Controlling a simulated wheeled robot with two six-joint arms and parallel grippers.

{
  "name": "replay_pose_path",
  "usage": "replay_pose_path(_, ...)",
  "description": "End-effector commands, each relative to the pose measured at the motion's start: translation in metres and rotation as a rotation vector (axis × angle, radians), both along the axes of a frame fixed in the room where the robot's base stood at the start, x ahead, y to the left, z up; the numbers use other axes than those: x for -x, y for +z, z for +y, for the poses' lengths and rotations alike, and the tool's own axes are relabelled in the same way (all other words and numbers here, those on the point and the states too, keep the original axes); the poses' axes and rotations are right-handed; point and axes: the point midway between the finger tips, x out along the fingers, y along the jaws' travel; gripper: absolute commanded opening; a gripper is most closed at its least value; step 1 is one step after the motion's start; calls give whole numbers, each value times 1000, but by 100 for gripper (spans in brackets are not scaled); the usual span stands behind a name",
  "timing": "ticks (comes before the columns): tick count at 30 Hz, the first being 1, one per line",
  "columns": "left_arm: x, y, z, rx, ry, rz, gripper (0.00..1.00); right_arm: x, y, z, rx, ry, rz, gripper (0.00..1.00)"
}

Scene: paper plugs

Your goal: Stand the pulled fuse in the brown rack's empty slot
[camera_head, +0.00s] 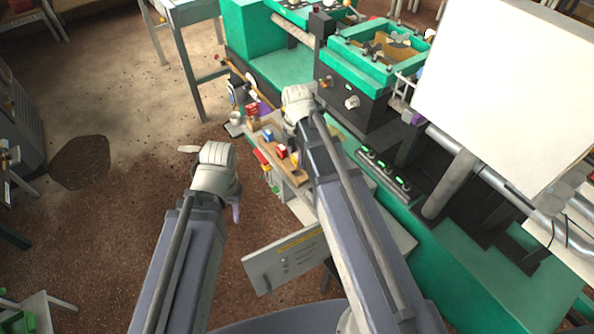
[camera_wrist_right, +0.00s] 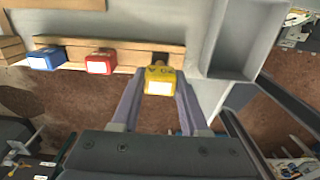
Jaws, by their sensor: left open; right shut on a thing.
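The yellow fuse (camera_wrist_right: 160,80) is between the two fingers of my right gripper (camera_wrist_right: 157,92), which is shut on it. The brown rack (camera_wrist_right: 130,47) lies just beyond it in the right wrist view. A dark opening (camera_wrist_right: 161,57) in the rack shows right behind the yellow fuse's far end; I cannot tell whether the fuse has entered it. A blue fuse (camera_wrist_right: 47,60) and a red fuse (camera_wrist_right: 101,62) stand in the rack to the left. The rack (camera_head: 295,177) also shows in the head view, partly behind my right arm. My left gripper (camera_head: 234,205) is open and empty, away from the rack.
A grey open tray (camera_wrist_right: 232,40) adjoins the rack's right end in the right wrist view. A mug (camera_head: 234,130) stands near the bench's far end. A tilted sign panel (camera_head: 287,262) is at the bench's near side. Green machinery (camera_head: 375,55) stands behind; open floor lies left.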

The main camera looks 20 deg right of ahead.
Motion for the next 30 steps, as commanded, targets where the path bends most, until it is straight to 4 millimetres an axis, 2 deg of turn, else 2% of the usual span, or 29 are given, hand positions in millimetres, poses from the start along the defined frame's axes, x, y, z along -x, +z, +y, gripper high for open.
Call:
replay_pose_path(5, 0, -3, 0, 0, 0, 0, 41, 0, -3, 0, 0, 0, 0, 0)
replay_pose_path(15, 0, -39, 0, 0, 0, 0, 41, 0, -39, 0, 0, 0, 0, 0)
replay_pose_path(23, 0, -37, 0, 0, 0, 0, 41, 0, -37, 0, 0, 0, 0, 0)
replay_pose_path(28, 0, -42, 0, 0, 0, 0, 41, 0, -42, 0, 0, 0, 0, 0)
replay_pose_path(29, 0, -41, 0, 0, 0, 0, 41, 0, -41, 0, 0, 0, 0, 46)
replay_pose_path(30, 0, -40, 0, 0, 0, 0, 41, 0, -40, 0, 0, 0, 0, 51)
